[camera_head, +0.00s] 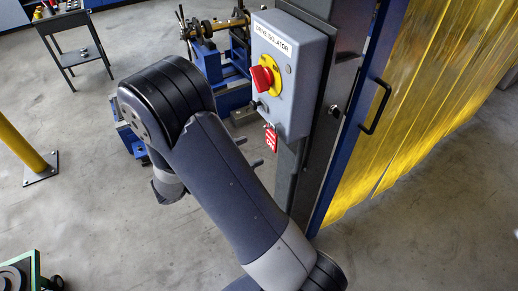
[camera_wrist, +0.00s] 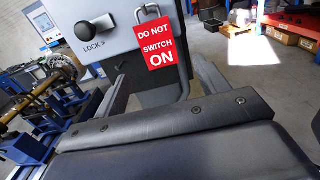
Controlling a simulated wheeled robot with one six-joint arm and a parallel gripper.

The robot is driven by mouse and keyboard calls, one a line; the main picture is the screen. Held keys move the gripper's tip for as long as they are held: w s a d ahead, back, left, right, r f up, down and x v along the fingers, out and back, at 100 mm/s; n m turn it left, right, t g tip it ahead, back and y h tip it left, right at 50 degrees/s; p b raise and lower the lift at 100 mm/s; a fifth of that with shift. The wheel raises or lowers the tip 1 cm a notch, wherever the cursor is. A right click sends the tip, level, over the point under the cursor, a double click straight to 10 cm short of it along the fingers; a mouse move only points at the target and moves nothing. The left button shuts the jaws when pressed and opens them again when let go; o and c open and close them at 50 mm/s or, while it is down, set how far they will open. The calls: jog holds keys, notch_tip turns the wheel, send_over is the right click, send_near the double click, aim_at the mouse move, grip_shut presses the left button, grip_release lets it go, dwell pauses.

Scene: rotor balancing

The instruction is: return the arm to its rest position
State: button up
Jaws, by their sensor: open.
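The grey drive isolator box (camera_head: 289,75) is mounted on a dark post, with a red rotary handle (camera_head: 262,78) on a yellow plate. A red tag (camera_head: 271,139) hangs at the box's lower edge. In the wrist view the tag (camera_wrist: 157,42) reads "DO NOT SWITCH ON", beside a grey metal loop (camera_wrist: 184,70). My gripper (camera_wrist: 165,82) is open, its two fingers apart below the box; the tag hangs beyond the gap between them. I see nothing held. In the head view my arm hides most of the gripper; two finger ends (camera_head: 249,151) show past it.
A blue framed door with yellow strip curtain (camera_head: 425,90) stands right of the post. A blue machine stand (camera_head: 220,70) is behind my arm. A dark trolley table (camera_head: 75,35) and a yellow post (camera_head: 20,147) stand left. Open concrete floor lies between.

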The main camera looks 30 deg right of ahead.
aim_at(270, 141)
jog(key=shift+s+a+b, duration=0.1)
jog(key=shift+a+b, duration=0.3)
jog(key=shift+a, duration=1.95)
jog(key=shift+d, duration=0.1)
jog(key=d+p, duration=0.1)
jog(key=d, duration=0.4)
jog(key=d+p, duration=0.2)
jog(key=d, duration=0.3)
jog(key=shift+w+d+r, duration=0.1)
jog(key=shift+w+d, duration=0.1)
jog(key=shift+d, duration=0.1)
jog(key=shift+a+r, duration=0.2)
jog(key=shift+a, duration=0.35)
